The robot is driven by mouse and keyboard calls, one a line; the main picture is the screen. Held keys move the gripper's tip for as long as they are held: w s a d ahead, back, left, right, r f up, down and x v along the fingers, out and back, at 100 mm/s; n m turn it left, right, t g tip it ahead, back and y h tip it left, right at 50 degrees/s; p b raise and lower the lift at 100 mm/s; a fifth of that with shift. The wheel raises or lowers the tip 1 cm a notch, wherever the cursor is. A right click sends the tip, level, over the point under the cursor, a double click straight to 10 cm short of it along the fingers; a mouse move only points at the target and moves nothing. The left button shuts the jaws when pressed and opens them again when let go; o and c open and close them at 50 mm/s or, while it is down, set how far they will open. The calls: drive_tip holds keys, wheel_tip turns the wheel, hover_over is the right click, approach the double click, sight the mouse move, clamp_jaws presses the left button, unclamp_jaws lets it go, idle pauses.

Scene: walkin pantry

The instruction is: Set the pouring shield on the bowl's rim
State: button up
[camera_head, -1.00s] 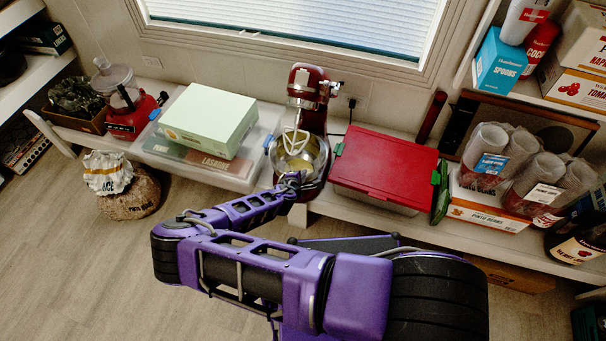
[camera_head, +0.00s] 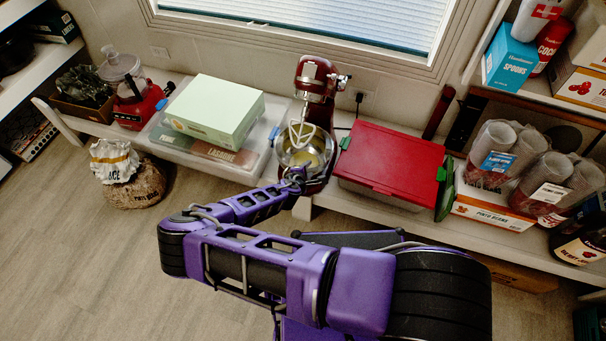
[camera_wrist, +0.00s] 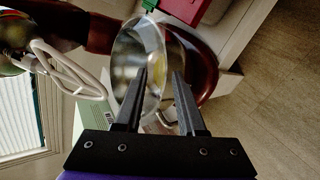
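The red stand mixer (camera_head: 318,78) stands on the low shelf below the window, with its head raised and the white beater (camera_head: 301,132) hanging over the bowl.
A red-lidded bin (camera_head: 390,165) stands close to the right of the mixer. A pale green box (camera_head: 213,108) lies on a clear bin to the left. A red food processor (camera_head: 137,103) is farther left. Bags (camera_head: 130,175) stand on the floor, which is otherwise open at left.

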drive_tip(key=p+v, duration=0.2)
drive_tip(key=v, duration=1.5)
